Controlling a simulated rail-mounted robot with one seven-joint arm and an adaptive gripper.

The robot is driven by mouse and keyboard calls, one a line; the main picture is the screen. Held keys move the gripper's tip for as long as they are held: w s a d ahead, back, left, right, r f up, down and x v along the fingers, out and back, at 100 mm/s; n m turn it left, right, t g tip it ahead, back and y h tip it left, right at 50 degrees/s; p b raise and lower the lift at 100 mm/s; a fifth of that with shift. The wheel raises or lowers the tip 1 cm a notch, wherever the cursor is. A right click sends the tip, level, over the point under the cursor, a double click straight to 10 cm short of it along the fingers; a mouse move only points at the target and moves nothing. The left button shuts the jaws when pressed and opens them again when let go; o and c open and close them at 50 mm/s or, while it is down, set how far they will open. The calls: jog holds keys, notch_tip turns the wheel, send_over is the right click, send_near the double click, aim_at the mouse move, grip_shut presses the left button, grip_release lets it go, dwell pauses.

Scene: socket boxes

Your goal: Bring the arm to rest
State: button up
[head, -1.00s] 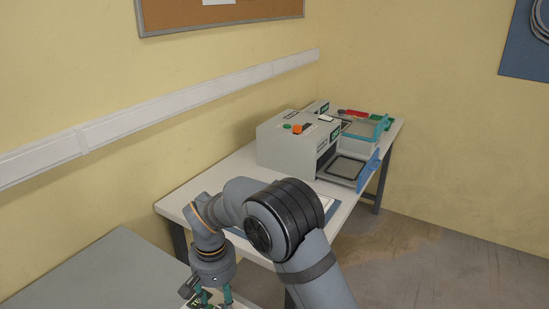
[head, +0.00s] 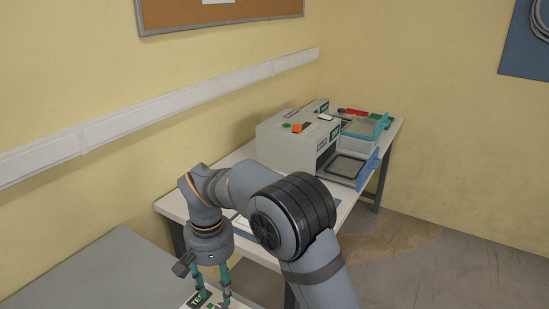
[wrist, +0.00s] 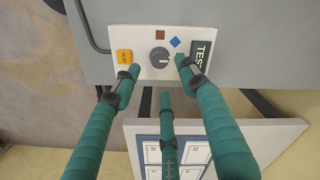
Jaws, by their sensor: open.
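My gripper (head: 213,289) hangs down at the bottom of the head view, over a light panel marked "TEST". In the wrist view my gripper (wrist: 160,75) shows its teal fingers spread apart, with nothing between them. Beyond the fingertips is the white panel (wrist: 138,40) with an orange button (wrist: 125,57), a dark round knob (wrist: 159,57) and a dark TEST label (wrist: 201,57). The fingertips overlap the panel's lower part in the picture, and the gap to it is hard to judge.
A white table (head: 181,197) runs along the wall. It carries a grey box (head: 287,146) with green and orange buttons, an open drawer with a blue front (head: 368,169) and a teal-edged tray (head: 365,128). A grey surface (head: 105,272) lies at the lower left.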

aim_at(221, 307)
notch_tip(221, 307, up, 5)
notch_tip(221, 307, down, 11)
jog(key=shift+s+d+f, duration=0.1)
jog(key=shift+s+f, duration=0.05)
jog(key=shift+n+p, duration=1.1)
jog(key=n+p, duration=0.2)
jog(key=shift+n, duration=0.4)
jog(key=n+p, duration=0.3)
jog(key=n, duration=0.1)
jog(key=n+p, duration=0.3)
jog(key=n, duration=0.1)
jog(key=shift+n+p, duration=0.3)
jog(key=shift+p, duration=0.1)
jog(key=n+p, duration=0.3)
jog(key=n, duration=0.1)
jog(key=shift+n, duration=0.3)
jog(key=shift+a+r, duration=0.2)
jog(key=shift+r, duration=0.35)
jog(key=shift+d+r+b, duration=0.1)
jog(key=shift+r+b, duration=0.2)
jog(key=shift+r, duration=0.55)
